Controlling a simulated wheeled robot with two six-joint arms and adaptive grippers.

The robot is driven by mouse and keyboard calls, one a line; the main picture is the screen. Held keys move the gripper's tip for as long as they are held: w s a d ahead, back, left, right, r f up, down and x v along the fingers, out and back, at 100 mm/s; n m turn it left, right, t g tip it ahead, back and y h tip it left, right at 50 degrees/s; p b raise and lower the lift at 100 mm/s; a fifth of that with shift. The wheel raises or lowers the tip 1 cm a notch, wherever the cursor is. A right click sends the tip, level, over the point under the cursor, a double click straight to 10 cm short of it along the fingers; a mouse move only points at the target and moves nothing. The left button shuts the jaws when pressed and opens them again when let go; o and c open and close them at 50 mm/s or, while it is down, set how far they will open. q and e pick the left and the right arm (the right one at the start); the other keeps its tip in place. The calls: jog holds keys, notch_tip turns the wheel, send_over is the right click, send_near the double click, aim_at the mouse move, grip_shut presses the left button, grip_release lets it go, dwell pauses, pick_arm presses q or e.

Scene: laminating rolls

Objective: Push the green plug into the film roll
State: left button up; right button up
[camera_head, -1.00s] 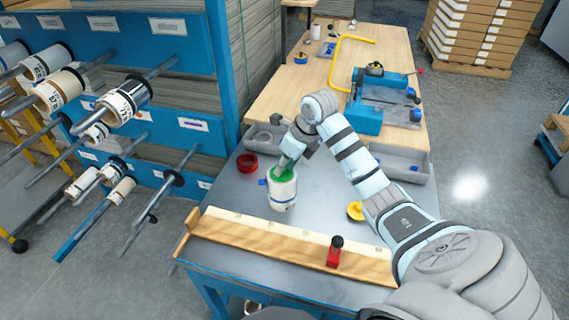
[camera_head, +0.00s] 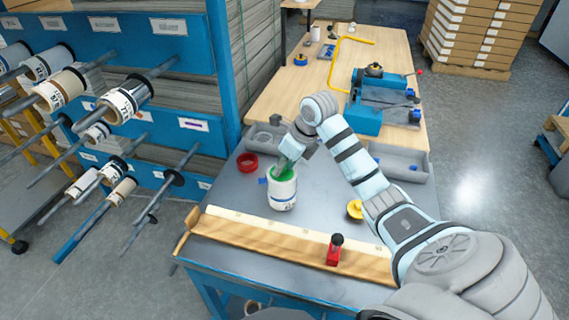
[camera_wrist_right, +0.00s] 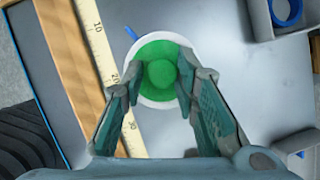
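The white film roll (camera_head: 283,194) stands upright on the grey table, with a small blue tab on its left side. The green plug (camera_head: 284,172) is at its top opening; in the right wrist view the plug (camera_wrist_right: 160,66) sits centred within the roll's white rim (camera_wrist_right: 160,104). My right gripper (camera_head: 288,160) is directly above the roll. In the right wrist view its two fingers (camera_wrist_right: 163,88) stand on either side of the plug's round knob and look closed on it. How deep the plug sits is hard to tell. My left gripper is not in view.
A wooden ruler board (camera_head: 290,245) runs along the table's front, with a red-and-black tool (camera_head: 335,249) on it. A red ring (camera_head: 247,163) lies left behind the roll, a yellow piece (camera_head: 355,209) to the right. Grey trays (camera_head: 402,165) stand at the back.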

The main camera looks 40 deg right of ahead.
jog(key=shift+o, duration=1.4)
jog(key=shift+s+a+f, duration=0.15)
jog(key=shift+s+f, duration=0.1)
jog(key=shift+f, duration=0.25)
jog(key=shift+w+d+f, duration=0.1)
jog(key=shift+w+d, duration=0.1)
jog(key=shift+w, duration=0.05)
jog(key=shift+d, duration=0.1)
